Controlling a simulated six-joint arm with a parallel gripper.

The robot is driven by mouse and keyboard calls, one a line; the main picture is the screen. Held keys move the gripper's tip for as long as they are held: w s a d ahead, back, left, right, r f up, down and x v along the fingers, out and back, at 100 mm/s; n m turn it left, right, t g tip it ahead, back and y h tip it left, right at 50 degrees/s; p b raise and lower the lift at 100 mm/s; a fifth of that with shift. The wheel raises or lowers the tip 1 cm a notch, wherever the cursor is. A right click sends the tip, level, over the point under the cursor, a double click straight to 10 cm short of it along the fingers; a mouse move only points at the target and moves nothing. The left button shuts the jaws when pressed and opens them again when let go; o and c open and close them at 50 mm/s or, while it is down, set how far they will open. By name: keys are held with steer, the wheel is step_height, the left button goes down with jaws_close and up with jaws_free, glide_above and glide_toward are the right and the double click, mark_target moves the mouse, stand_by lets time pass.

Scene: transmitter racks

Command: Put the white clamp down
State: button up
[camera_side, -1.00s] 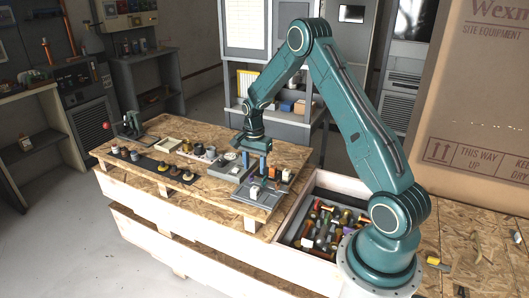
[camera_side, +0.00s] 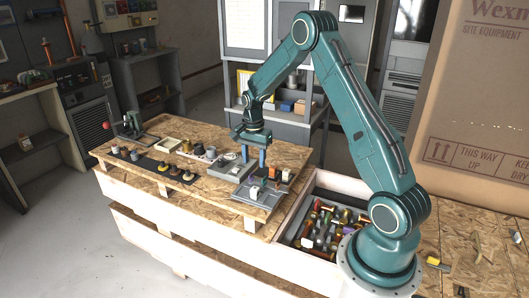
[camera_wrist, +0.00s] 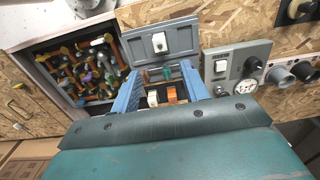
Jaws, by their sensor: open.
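My gripper (camera_side: 254,157) is open above the right part of the wooden bench, its two blue fingers pointing down. In the wrist view, the fingers of my gripper (camera_wrist: 162,70) are apart. A white piece (camera_wrist: 153,97), which looks like the white clamp, shows between them, beside an orange piece (camera_wrist: 171,95); neither appears gripped. Another white block (camera_wrist: 159,42) sits on a grey plate (camera_wrist: 183,38) just past the fingertips. The side view shows this block (camera_side: 255,192) on the plate at the bench's near right corner. I cannot tell for certain which white piece is the clamp.
An open bin (camera_side: 291,239) full of mixed coloured parts stands right of the bench. A grey panel (camera_wrist: 240,60) with a switch and dials lies beside the fingers. Several round knobs stand along the bench's left part. A large cardboard box (camera_side: 480,100) stands behind.

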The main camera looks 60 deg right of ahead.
steer(key=s+a+r+n+t, duration=0.1)
steer(key=s+a+r+n, duration=0.3)
steer(key=a+r, duration=0.4)
steer(key=s+a+r+n+t, duration=0.1)
steer(key=s+a+r+n, duration=0.4)
steer(key=r, duration=0.6)
steer(key=s+a+r+n+t, duration=0.1)
steer(key=s+a+n, duration=0.3)
steer(key=s, duration=0.4)
steer(key=s+a+r+n+t, duration=0.2)
steer(key=s+a+r+n, duration=0.1)
steer(key=s+a, duration=0.3)
steer(key=shift+s+a+n+t, duration=0.3)
steer(key=shift+s+a+n, duration=0.05)
steer(key=shift+s+n, duration=0.6)
steer(key=shift+r, duration=0.1)
